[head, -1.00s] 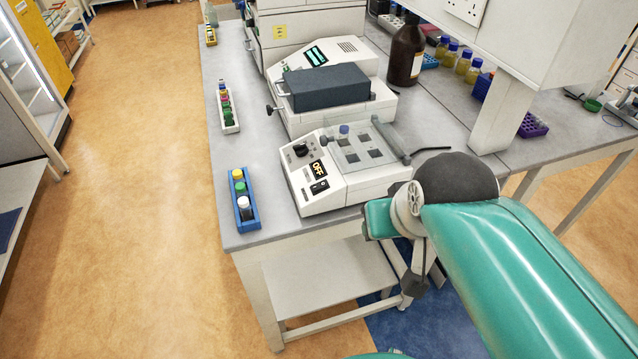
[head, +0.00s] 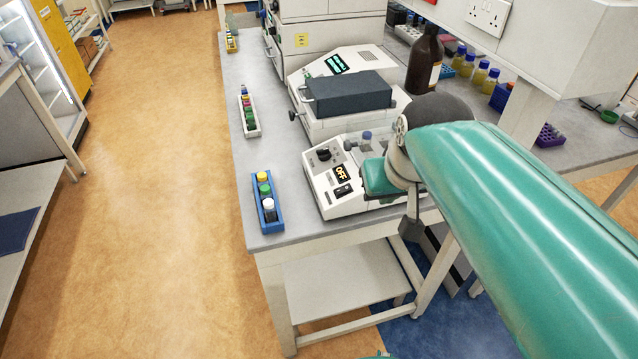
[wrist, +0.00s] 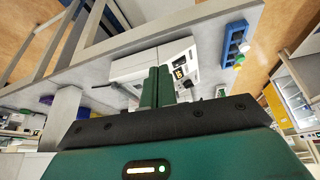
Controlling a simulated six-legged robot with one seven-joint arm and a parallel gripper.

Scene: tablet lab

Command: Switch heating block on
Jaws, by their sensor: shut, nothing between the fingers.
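The heating block (head: 328,196) is a white box near the bench's front edge. Its sloped panel has a black knob (head: 323,155), a display reading OFF (head: 341,172) and a black rocker switch (head: 343,190). My arm hides its right part in the head view. In the wrist view the block (wrist: 185,52) lies beyond my gripper (wrist: 157,72), upside down, with its lit display (wrist: 179,73) just right of the fingertips. The fingers are shut together and empty. They appear apart from the block. My gripper's fingers do not show clearly in the head view.
A blue rack with capped vials (head: 267,211) stands left of the block, and a white rack (head: 249,115) behind it. A device with a dark lid (head: 345,93) and a brown bottle (head: 425,60) stand behind. The floor (head: 185,220) left of the bench is clear.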

